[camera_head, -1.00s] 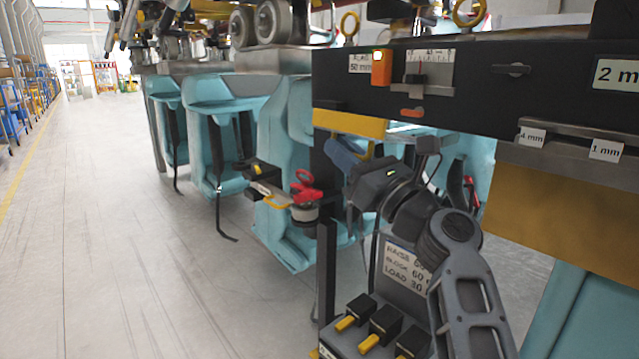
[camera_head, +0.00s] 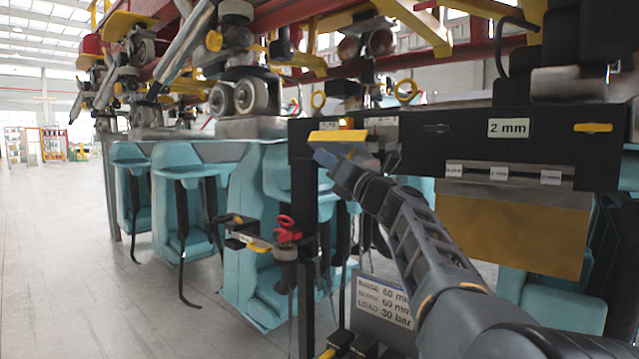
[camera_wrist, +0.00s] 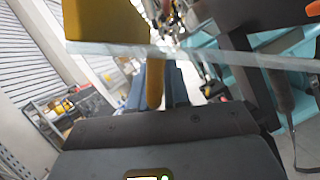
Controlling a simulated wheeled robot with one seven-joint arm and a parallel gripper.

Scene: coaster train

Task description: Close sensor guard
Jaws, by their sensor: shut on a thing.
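The sensor guard's yellow part (camera_head: 338,135) is at the left end of the black beam, just below a small lit orange block. In the wrist view a yellow piece (camera_wrist: 105,20) fills the top left, with a clear strip (camera_wrist: 215,52) running across beneath it. A yellow-orange handle (camera_wrist: 154,85) stands between my blue-grey fingers below the strip. My gripper (camera_head: 328,160) is shut on this handle, just under the yellow part in the head view. The fingertips are small there, and my arm hides part of the beam's underside.
The black beam (camera_head: 455,128) carries a "2 mm" label and a gauge rail (camera_head: 500,172) with small tags. Below hangs a tan panel (camera_head: 520,235). A black post with a red-handled clamp (camera_head: 287,229) and teal train seats (camera_head: 185,158) stand left. The floor at far left is clear.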

